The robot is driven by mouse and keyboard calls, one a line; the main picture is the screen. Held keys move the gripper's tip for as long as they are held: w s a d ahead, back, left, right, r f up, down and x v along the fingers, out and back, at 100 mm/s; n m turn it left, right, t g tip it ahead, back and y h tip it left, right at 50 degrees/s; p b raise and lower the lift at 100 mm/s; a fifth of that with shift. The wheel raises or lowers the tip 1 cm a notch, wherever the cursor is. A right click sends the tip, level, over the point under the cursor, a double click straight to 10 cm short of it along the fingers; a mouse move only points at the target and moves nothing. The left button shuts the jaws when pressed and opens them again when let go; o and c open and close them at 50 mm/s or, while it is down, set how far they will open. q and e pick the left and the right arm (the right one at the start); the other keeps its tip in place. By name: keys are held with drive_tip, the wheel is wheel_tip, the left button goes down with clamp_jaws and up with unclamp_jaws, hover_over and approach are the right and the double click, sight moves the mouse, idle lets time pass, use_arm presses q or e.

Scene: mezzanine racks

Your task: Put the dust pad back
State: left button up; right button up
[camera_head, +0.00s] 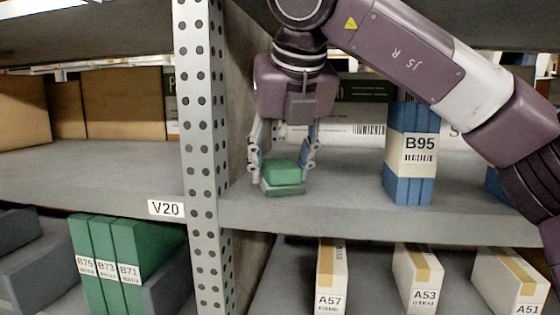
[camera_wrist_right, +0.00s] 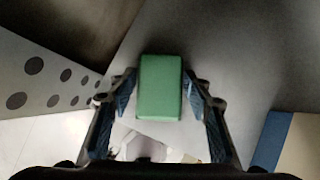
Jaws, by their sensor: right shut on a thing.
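The dust pad (camera_head: 282,172) is a small green block with a paler band near its bottom. It is at the front of the middle shelf, just right of the perforated post. My right gripper (camera_head: 283,160) points down from above and is shut on it. In the right wrist view the green pad (camera_wrist_right: 160,88) lies between the two fingers (camera_wrist_right: 160,95). I cannot tell whether its underside touches the shelf (camera_head: 340,208). My left gripper is not in view.
The perforated post (camera_head: 203,120) stands close left of the gripper. A blue-and-white B95 bundle (camera_head: 411,150) stands to the right on the same shelf. Below are green boxes (camera_head: 135,250) and white boxes A57 (camera_head: 330,270), A53 (camera_head: 420,270) and A51. Shelf between gripper and B95 is clear.

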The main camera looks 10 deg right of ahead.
drive_tip(key=shift+s+a, duration=0.1)
drive_tip(key=shift+f, duration=0.15)
drive_tip(key=o, duration=1.1)
drive_tip(key=shift+r, duration=0.3)
drive_tip(key=shift+s+r, duration=0.2)
drive_tip(key=shift+r, duration=0.1)
drive_tip(key=b+v, duration=0.1)
drive_tip(key=v, duration=0.5)
drive_tip(key=shift+s+r, duration=0.2)
drive_tip(key=shift+r, duration=0.05)
